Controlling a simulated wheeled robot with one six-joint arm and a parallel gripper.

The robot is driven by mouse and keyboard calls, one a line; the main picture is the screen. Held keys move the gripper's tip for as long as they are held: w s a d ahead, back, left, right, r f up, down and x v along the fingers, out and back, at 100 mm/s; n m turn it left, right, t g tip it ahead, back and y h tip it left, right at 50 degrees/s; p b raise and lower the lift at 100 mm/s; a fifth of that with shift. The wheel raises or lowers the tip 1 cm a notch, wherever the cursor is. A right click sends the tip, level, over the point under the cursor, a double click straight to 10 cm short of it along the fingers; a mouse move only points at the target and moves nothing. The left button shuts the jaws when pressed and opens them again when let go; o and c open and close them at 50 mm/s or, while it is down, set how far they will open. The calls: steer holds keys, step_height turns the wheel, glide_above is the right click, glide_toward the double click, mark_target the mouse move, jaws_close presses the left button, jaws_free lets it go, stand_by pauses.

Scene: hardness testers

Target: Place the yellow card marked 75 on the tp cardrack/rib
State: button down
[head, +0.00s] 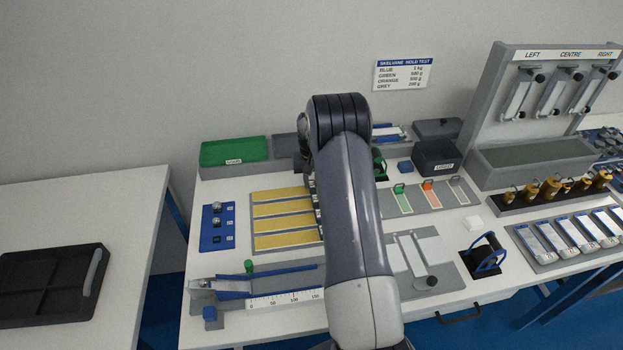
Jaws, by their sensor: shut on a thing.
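My arm rises through the middle of the head view, and its wrist end is over the back of the bench. My gripper's fingers are hidden behind the arm, so whatever they hold cannot be seen. No yellow card with a readable 75 shows. Several long yellow strips (284,209) lie on a grey board left of my arm, and I can read no mark on them. I cannot make out for sure which thing is the card rack or its rib.
A green tray (233,151) stands at the back left and a dark box (437,157) right of my arm. A ruler fixture (285,299) lies at the front left. A tall grey stand (492,105) with hanging clamps is at the right. A black tray (40,287) lies on the left table.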

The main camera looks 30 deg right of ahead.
steer(key=shift+f, duration=0.2)
steer(key=c, duration=1.3)
jaws_free()
steer(key=shift+r, duration=0.1)
steer(key=shift+r, duration=0.15)
step_height(320, 180, up, 12)
steer(key=b, duration=0.1)
steer(key=shift+b, duration=0.3)
